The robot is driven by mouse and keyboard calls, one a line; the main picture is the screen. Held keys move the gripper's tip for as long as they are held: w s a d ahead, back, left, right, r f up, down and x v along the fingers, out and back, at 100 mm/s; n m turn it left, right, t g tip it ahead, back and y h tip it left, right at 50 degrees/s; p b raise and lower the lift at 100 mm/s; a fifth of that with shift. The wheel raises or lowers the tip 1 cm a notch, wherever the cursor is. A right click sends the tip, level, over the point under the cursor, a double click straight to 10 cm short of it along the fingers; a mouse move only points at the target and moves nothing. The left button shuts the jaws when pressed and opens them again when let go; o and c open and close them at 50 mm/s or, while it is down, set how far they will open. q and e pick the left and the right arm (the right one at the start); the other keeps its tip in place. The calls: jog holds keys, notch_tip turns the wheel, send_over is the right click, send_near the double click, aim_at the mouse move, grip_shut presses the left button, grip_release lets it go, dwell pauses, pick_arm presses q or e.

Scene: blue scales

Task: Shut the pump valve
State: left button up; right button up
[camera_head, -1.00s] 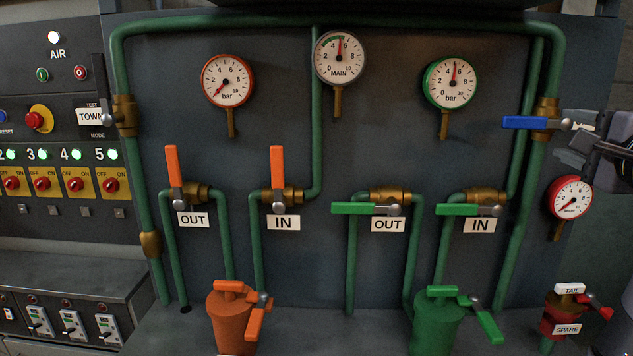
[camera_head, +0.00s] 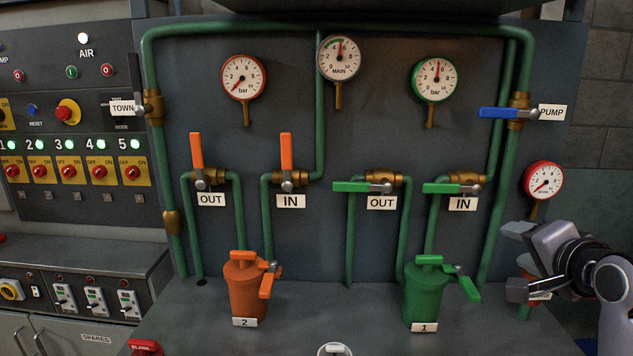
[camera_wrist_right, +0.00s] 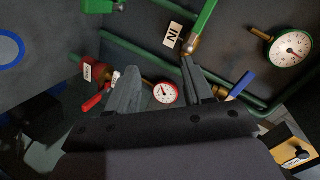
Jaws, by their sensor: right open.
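The pump valve is the brass valve on the right-hand vertical green pipe, beside the PUMP label (camera_head: 552,112). Its blue handle (camera_head: 500,113) lies horizontal, across the pipe, pointing left. My right gripper (camera_head: 515,261) is open and empty, below and apart from the valve, in front of the panel's lower right. In the right wrist view, the open fingers (camera_wrist_right: 160,68) point at the panel, and the blue handle (camera_wrist_right: 243,84) shows right of them, partly hidden by the gripper. My left gripper is not in view.
A red-rimmed gauge (camera_head: 543,180) is just above my right gripper, and a red fitting behind it is partly hidden. The green filter (camera_head: 425,290) with its side lever (camera_head: 467,285) stands left of the gripper. The green-handled IN valve (camera_head: 466,180) is left of the pump pipe.

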jog(key=s+a+f+n+g, duration=0.2)
jog(key=s+f, duration=0.1)
jog(key=f, duration=0.4)
jog(key=s+a+f+n+g, duration=0.1)
jog(key=s+a+f+n, duration=0.15)
jog(key=f, duration=0.35)
jog(key=s+a+f+n+g+y, duration=0.1)
jog(key=s+a+f+n+g, duration=0.2)
jog(key=s+f, duration=0.4)
jog(key=s+a+f+n+g, duration=0.2)
jog(key=s+f+n, duration=0.2)
jog(key=s, duration=0.5)
jog(key=s+a+f+n+g+y, duration=0.1)
jog(key=s+a+f+n+g, duration=0.2)
jog(key=s+f, duration=0.35)
jog(key=w+a+f+t+y, duration=0.1)
jog(key=w+a+f+t, duration=0.1)
jog(key=w+f+t, duration=0.3)
jog(key=shift+w+a+f+n+t+y, duration=0.3)
jog(key=shift+w+f+n+t, duration=0.15)
jog(key=shift+f+t, duration=1.05)
jog(key=shift+f, duration=0.2)
jog(key=shift+c, duration=0.3)
jog(key=shift+c, duration=0.5)
jog(key=shift+s+d, duration=0.1)
jog(key=shift+s, duration=0.05)
